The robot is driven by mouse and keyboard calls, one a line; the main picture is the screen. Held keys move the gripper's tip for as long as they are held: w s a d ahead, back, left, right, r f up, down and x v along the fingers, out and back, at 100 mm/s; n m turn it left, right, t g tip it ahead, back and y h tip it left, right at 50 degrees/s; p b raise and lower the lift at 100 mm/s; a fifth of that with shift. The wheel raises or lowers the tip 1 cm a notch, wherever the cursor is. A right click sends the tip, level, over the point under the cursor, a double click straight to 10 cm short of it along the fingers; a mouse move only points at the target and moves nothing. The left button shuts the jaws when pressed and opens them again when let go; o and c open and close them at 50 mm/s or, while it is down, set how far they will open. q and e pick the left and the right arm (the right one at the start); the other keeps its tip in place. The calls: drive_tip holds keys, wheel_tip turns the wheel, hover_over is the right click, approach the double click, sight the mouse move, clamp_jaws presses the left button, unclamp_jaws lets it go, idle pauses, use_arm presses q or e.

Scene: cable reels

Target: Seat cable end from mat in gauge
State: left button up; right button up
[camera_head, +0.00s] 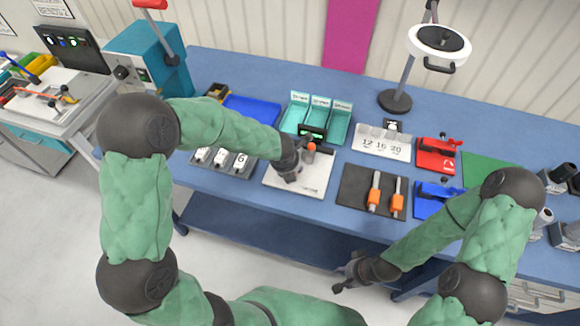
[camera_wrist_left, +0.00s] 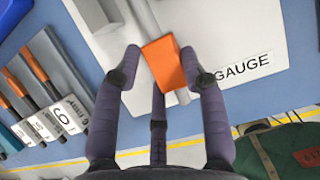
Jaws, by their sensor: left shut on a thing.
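The gauge is a white plate (camera_head: 325,169) on the table, lettered GAUGE; it also shows in the left wrist view (camera_wrist_left: 252,25). My left gripper (camera_head: 304,158) is over the gauge, shut on an orange cable end (camera_wrist_left: 163,63). A grey part runs from the cable end along the gauge's grey channel; I cannot tell whether it rests in it. The dark mat (camera_head: 350,204), right of the gauge, holds two more orange-and-white cable ends, left (camera_head: 374,193) and right (camera_head: 397,201). My right gripper (camera_head: 343,272) is open and empty before the table's front edge.
Numbered blocks (camera_head: 221,158) stand left of the gauge. Teal bins (camera_head: 319,115) are behind it. A white 12-16-20 block (camera_head: 382,141), red (camera_head: 437,155) and blue (camera_head: 432,197) fixtures and a lamp base (camera_head: 394,101) stand to the right. Bare blue table shows behind them.

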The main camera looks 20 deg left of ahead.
use_arm(q)
drive_tip(key=o, duration=1.4)
drive_tip(key=v, duration=1.2)
